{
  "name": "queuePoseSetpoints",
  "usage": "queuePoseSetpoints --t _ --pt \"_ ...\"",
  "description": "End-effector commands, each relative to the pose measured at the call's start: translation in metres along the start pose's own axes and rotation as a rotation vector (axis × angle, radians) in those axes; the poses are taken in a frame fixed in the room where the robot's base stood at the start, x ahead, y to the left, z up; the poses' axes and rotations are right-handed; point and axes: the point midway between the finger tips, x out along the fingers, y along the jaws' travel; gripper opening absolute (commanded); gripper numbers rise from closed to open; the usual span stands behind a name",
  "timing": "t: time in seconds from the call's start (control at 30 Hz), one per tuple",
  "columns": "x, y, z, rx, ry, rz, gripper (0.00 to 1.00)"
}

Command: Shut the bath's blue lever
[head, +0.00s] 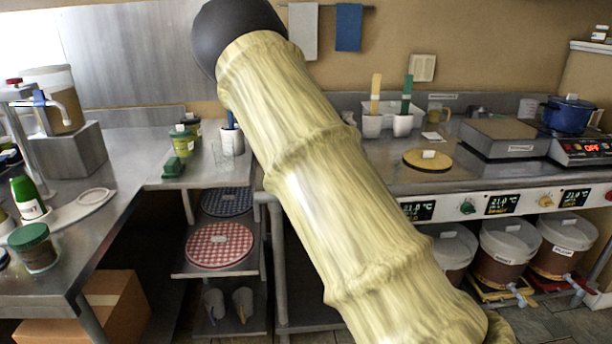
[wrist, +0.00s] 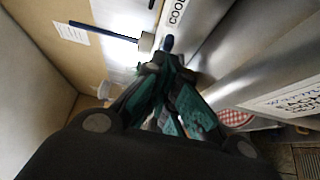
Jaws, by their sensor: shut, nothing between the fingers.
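In the wrist view, a long dark blue bar (wrist: 104,34), which looks like the lever, runs slantwise to a pale round fitting (wrist: 146,42). A small blue piece (wrist: 168,43) shows just right of that fitting, close to my fingertips. A grey metal body with a label starting "COOL" (wrist: 205,30), probably the bath, is beside it. My gripper (wrist: 157,66) is shut and empty, its tips just below the fitting; whether they touch it I cannot tell. In the head view my arm covers the middle, and neither the gripper nor this lever shows.
A tan panel with a paper label (wrist: 71,32) is at the wrist view's upper left.

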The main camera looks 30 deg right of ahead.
Motion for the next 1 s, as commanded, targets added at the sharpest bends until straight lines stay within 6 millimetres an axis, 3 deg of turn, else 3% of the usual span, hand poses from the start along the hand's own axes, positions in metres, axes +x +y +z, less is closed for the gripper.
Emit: queuePoseSetpoints --t 0.27,0.5,0.8,1.0 --pt "-0.003 -0.001 -0.005 0.000 0.001 -0.001 0.00" --pt "-0.018 -0.001 -0.034 0.000 0.016 -0.001 0.00" --pt "-0.079 -0.002 -0.012 0.001 0.003 -0.001 0.00" --pt "-0.105 -0.001 -0.007 0.000 0.005 -0.002 0.00"
